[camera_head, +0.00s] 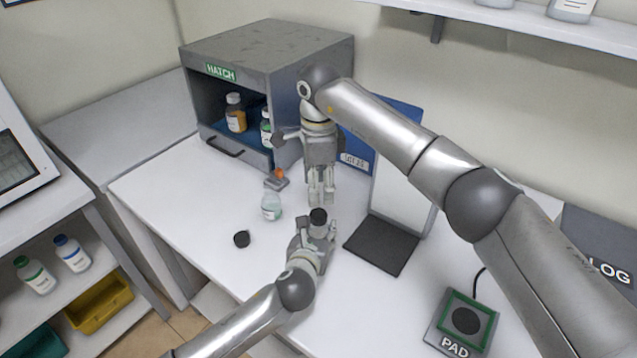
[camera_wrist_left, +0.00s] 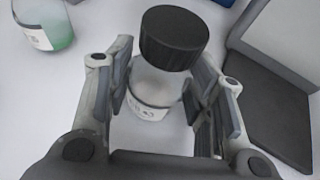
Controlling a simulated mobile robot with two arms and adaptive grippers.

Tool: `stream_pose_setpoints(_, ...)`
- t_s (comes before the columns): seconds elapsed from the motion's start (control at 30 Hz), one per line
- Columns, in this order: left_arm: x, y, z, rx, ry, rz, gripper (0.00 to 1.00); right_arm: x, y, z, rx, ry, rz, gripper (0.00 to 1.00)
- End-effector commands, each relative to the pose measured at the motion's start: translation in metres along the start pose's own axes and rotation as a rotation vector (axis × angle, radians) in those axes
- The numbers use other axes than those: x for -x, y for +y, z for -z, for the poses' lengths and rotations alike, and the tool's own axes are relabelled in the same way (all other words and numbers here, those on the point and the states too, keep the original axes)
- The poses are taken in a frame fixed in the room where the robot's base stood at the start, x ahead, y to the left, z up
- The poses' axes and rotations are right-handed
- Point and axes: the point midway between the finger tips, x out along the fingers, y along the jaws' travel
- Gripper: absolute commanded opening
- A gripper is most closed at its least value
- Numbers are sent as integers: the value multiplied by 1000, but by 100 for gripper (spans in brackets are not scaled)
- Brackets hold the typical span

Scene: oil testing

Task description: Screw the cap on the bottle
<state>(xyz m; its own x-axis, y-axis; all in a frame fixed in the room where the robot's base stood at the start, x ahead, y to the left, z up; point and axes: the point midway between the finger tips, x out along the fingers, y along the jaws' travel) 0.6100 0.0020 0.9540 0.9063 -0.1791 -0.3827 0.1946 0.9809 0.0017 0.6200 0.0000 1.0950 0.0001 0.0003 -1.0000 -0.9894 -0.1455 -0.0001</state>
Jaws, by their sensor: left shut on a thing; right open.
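My left gripper (camera_head: 318,226) is shut on a small clear bottle (camera_wrist_left: 156,88) with a white label, holding it between the two fingers. A black ribbed cap (camera_wrist_left: 174,38) sits on the bottle's mouth; how tight it is cannot be told. The cap also shows in the head view (camera_head: 318,215). My right gripper (camera_head: 321,201) is open and points down just above the cap, apart from it. A second bottle (camera_head: 271,207) with pale green liquid stands open to the left, also in the wrist view (camera_wrist_left: 45,28). A loose black cap (camera_head: 241,239) lies on the table.
A grey hatch cabinet (camera_head: 265,45) with bottles inside stands at the back. A small grey and orange item (camera_head: 277,179) lies before it. A black-based stand (camera_head: 383,245) is right of the grippers. A pad (camera_head: 462,322) is at front right.

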Motion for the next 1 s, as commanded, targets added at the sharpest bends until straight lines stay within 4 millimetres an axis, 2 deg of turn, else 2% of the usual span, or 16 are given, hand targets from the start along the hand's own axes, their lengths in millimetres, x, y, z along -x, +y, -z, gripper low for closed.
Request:
stream_pose_setpoints(0.47, 0, 0, 0, -1, 1, -1, 0, -5, 0, 0, 12, 0, -2, 53)
stream_pose_setpoints(0.8, 0, 0, 0, -1, 1, -1, 0, -55, 1, 0, 11, -2, -4, 53)
stream_pose_setpoints(1.0, 0, 0, 0, -1, 1, -1, 0, -75, 0, 0, 10, -1, -1, 53)
